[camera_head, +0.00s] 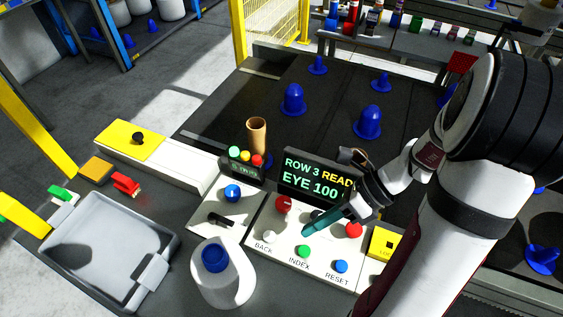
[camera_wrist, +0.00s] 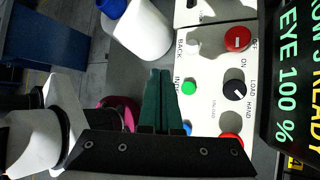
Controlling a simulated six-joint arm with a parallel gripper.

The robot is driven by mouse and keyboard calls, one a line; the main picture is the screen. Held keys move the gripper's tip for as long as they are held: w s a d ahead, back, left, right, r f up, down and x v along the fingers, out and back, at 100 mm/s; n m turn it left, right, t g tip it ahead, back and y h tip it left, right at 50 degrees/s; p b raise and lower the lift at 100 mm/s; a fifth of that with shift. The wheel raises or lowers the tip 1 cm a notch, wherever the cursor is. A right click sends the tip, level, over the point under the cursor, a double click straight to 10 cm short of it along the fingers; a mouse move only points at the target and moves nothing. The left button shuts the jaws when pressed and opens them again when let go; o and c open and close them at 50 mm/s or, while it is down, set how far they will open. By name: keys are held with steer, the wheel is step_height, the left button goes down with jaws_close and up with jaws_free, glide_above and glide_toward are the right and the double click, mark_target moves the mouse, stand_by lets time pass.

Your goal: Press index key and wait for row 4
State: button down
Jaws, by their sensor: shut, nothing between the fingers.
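The green INDEX key (camera_head: 303,251) sits on the white control panel (camera_head: 283,243) between the white BACK key (camera_head: 269,236) and the blue RESET key (camera_head: 341,266). The display (camera_head: 318,178) reads "ROW 3 READ..." and "EYE 100"; in the wrist view the display (camera_wrist: 291,75) shows "READY" and "100 %". My gripper (camera_head: 308,228) is shut and empty, its teal fingers above the panel behind the INDEX key. In the wrist view my gripper (camera_wrist: 160,75) shows beside the green key (camera_wrist: 189,88), and I see no contact.
A red knob (camera_head: 284,204) and a red button (camera_head: 353,230) are on the panel near my fingers. A grey tray (camera_head: 108,250) is farther left. Blue bobbins (camera_head: 293,100) stand on the dark deck behind.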

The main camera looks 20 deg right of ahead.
mark_target(310, 250)
steer(key=shift+d+f, duration=0.1)
steer(key=shift+f, duration=0.05)
steer(key=shift+f, duration=4.35)
steer(key=shift+f, duration=0.4)
steer(key=shift+f, duration=0.5)
steer(key=shift+r, duration=0.9)
steer(key=shift+r, duration=0.1)
